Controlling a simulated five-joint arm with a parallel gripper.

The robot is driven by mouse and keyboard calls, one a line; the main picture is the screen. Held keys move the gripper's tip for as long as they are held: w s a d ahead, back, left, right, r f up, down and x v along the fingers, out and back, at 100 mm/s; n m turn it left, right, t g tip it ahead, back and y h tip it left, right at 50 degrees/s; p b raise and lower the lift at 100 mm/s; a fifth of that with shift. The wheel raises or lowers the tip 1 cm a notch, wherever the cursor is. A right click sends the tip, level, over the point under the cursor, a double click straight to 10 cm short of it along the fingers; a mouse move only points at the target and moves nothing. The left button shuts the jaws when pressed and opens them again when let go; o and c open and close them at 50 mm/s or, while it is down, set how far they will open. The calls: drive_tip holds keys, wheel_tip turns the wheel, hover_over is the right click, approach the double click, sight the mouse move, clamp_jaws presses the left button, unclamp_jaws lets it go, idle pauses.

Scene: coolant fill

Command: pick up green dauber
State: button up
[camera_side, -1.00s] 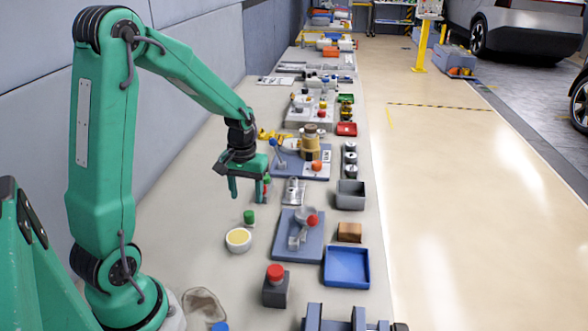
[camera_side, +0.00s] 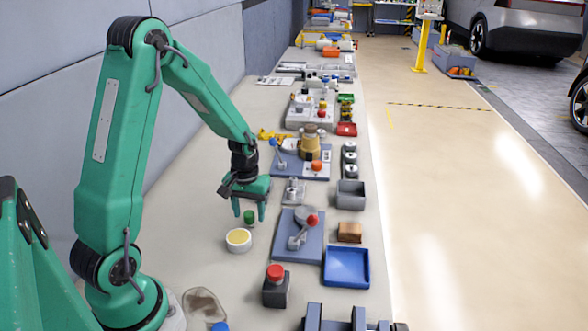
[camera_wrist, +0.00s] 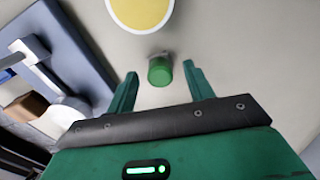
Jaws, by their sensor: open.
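The green dauber (camera_side: 249,217) is a small upright cylinder with a green cap, standing on the pale bench beside a white cup with yellow content (camera_side: 238,240). My gripper (camera_side: 250,211) is open and empty, pointing down over the dauber. In the wrist view the dauber (camera_wrist: 160,72) shows between the fingertips of my gripper (camera_wrist: 160,69), with a gap on each side. It touches neither finger there. Its lower part is small and pale, and I cannot tell its exact depth below the fingertips.
A blue plate with a red-knobbed lever (camera_side: 312,220) lies right of the dauber. Nearby are a blue tray (camera_side: 347,267), a brown block (camera_side: 349,232), a grey bin (camera_side: 350,195) and a dark box with a red button (camera_side: 276,285). Bare bench lies left of the dauber.

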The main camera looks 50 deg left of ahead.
drive_tip(key=shift+f, duration=0.65)
drive_tip(key=c, duration=1)
drive_tip(key=shift+r, duration=0.1)
drive_tip(key=shift+r, duration=0.8)
wheel_tip(320, 180, up, 2)
drive_tip(key=shift+r, duration=0.1)
drive_tip(key=d+r, duration=0.2)
drive_tip(key=d, duration=0.2)
drive_tip(key=s+d+r, duration=0.1)
drive_tip(key=d+r, duration=0.1)
drive_tip(key=d, duration=0.1)
drive_tip(key=d+r, duration=0.3)
drive_tip(key=d, duration=0.1)
drive_tip(key=shift+s+d, duration=0.3)
